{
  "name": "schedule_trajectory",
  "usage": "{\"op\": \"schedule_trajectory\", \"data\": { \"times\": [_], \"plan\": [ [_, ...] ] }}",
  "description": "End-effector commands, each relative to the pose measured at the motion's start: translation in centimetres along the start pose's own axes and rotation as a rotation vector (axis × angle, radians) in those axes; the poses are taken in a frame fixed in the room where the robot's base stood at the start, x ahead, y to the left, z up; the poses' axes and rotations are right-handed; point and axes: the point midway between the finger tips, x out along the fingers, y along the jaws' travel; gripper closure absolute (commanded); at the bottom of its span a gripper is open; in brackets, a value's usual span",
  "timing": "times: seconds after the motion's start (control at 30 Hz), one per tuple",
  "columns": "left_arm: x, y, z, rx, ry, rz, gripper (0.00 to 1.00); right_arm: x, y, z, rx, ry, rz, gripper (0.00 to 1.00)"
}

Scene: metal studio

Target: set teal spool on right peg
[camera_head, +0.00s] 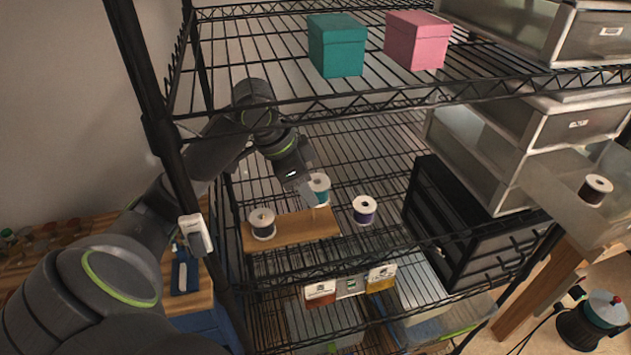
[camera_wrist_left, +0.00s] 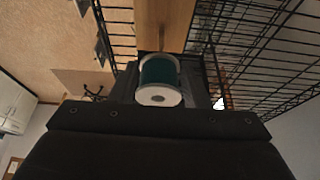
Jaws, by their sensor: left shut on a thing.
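The teal spool (camera_head: 319,187) has white flanges and is held in my left gripper (camera_head: 310,189) above the right end of a wooden peg board (camera_head: 290,233) on the middle wire shelf. In the left wrist view the teal spool (camera_wrist_left: 160,77) sits between the fingers, a white flange facing the camera, with the board (camera_wrist_left: 168,18) beyond it. A thin peg (camera_head: 314,214) shows faintly just below the spool; whether they touch I cannot tell. A black spool (camera_head: 262,224) stands at the board's left end, hiding any peg there. My right gripper is not in view.
A purple spool (camera_head: 364,210) stands on the shelf right of the board. A black drawer unit (camera_head: 455,225) is farther right. A teal box (camera_head: 336,45) and a pink box (camera_head: 416,40) sit on the shelf above. A rack post (camera_head: 150,90) stands at the left.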

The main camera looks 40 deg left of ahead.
Motion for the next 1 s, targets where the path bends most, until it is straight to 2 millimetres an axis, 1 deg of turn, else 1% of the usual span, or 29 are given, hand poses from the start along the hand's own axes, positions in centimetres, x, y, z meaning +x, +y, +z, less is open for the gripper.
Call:
{"op": "schedule_trajectory", "data": {
  "times": [0.17,0.37,0.43,0.6,0.73,1.0],
  "plan": [
    [1.0,0.0,0.4,-0.001,-0.001,0.003,0.79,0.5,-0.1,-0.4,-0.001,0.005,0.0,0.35],
    [2.8,0.1,1.2,-0.002,-0.001,0.003,0.79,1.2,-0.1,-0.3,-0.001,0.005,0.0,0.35],
    [3.8,0.0,1.6,0.0,0.0,0.0,0.79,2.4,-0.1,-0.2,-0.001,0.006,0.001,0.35],
    [5.0,0.0,2.1,0.0,0.001,0.0,0.8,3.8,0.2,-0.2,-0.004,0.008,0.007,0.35],
    [5.3,0.0,2.2,0.0,0.001,0.0,0.79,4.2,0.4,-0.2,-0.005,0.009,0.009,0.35],
    [5.2,0.0,2.2,0.0,0.001,0.0,0.8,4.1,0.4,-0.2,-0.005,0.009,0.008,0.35]
  ]
}}
